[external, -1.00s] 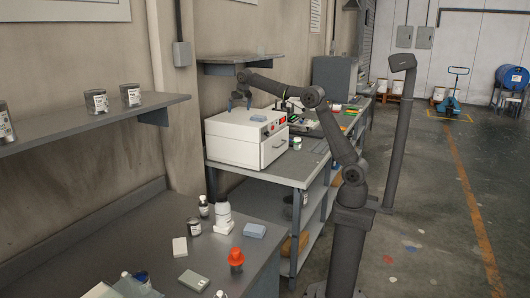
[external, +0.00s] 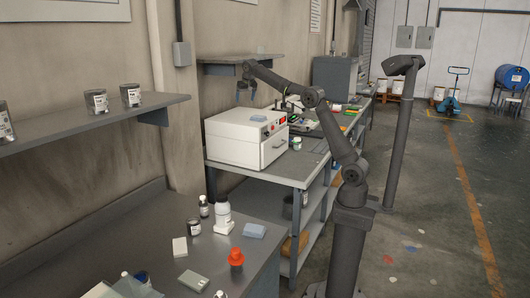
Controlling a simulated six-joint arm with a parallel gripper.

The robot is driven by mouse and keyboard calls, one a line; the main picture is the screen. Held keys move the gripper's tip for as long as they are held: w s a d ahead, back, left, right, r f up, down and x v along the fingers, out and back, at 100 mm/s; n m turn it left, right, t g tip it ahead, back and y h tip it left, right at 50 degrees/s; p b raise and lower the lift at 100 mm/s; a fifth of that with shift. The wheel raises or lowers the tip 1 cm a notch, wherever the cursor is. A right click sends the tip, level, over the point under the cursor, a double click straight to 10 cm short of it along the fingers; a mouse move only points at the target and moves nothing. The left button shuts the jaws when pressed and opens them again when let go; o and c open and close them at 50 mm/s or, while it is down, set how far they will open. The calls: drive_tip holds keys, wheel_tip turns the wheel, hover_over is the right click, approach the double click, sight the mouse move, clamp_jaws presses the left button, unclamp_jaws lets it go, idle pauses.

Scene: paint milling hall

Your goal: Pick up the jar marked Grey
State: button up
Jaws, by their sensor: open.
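Several labelled jars are in view, but the lettering is too small to read, so I cannot tell which is marked Grey. Dark-lidded jars stand on the left wall shelf: one jar (external: 97,103), a second jar (external: 131,96) and a third jar (external: 5,128) cut by the left edge. A dark-lidded jar (external: 194,228) stands on the near bench. A small white jar (external: 296,144) with a green top stands beside the white box. My gripper (external: 245,101) is open and empty, pointing down above the back of the white box, away from all these jars.
The near bench holds a white bottle (external: 223,217), an orange-topped container (external: 236,258) and a blue block (external: 254,231). A wall shelf (external: 230,68) is close behind my gripper.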

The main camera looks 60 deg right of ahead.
drive_tip(key=s+d+m+g, duration=0.1)
drive_tip(key=s+d, duration=0.4)
drive_tip(key=d, duration=0.3)
drive_tip(key=s+d+m, duration=0.2)
drive_tip(key=s+d, duration=0.2)
drive_tip(key=d, duration=0.4)
drive_tip(key=m+g+h, duration=0.1)
drive_tip(key=m, duration=0.1)
hover_over(297, 141)
drive_tip(key=s+a, duration=0.2)
drive_tip(key=a, duration=0.1)
wheel_tip(297, 141, down, 20)
drive_tip(key=x, duration=1)
drive_tip(key=shift+d+f, duration=0.3)
drive_tip(key=shift+x, duration=3.35)
drive_tip(key=shift+w, duration=0.1)
drive_tip(key=c, duration=1.1)
